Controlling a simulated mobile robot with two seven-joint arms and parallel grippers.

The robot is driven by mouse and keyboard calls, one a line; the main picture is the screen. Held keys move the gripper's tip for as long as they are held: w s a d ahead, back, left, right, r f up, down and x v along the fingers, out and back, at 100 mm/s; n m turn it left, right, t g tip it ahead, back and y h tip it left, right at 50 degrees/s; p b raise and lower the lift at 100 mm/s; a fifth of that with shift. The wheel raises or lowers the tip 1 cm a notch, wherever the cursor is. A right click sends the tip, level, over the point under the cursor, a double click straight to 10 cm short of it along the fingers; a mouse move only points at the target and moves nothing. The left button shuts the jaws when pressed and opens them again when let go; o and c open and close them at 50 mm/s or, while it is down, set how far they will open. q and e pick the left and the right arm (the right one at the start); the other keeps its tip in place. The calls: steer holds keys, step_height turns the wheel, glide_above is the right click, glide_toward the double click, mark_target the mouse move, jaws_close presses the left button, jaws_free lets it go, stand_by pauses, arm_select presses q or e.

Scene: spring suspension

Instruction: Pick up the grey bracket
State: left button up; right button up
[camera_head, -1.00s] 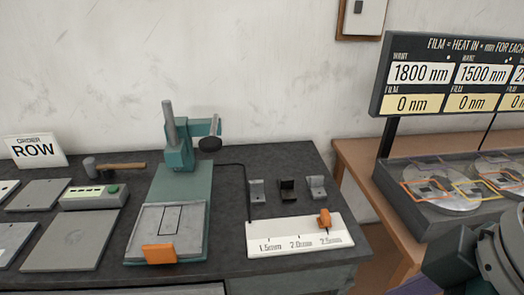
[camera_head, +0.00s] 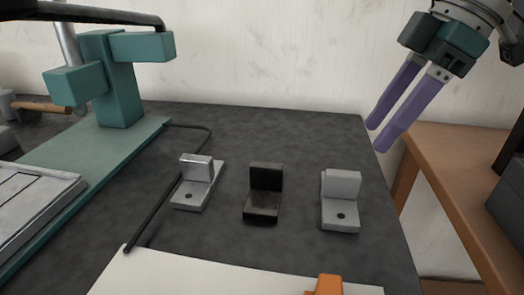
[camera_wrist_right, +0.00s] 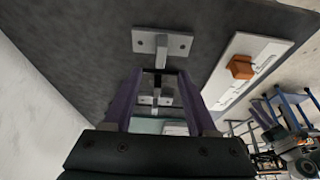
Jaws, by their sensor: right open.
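Three L-shaped brackets stand in a row on the dark bench top. The right one is matte light grey (camera_head: 341,200), the middle one is black (camera_head: 264,192), and the left one is shinier silver-grey (camera_head: 197,181). My right gripper (camera_head: 378,137) has two purple fingers. It is open and empty, raised beyond and to the right of the right bracket, apart from it. In the right wrist view the fingers (camera_wrist_right: 158,78) are spread, with the nearest bracket (camera_wrist_right: 162,43) just past their tips. Other brackets show smaller between the fingers. My left gripper is not in view.
A white strip (camera_head: 200,275) with an orange slider (camera_head: 327,285) lies in front of the brackets. A teal press (camera_head: 118,85) stands at left, with a dark cable near the left bracket. A brown table (camera_head: 455,170) is at right.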

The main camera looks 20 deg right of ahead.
mark_target(346, 173)
steer(key=b+x, duration=0.1)
steer(key=x, duration=0.9)
steer(key=shift+s+a, duration=0.1)
steer(key=shift+c, duration=0.3)
jaws_close()
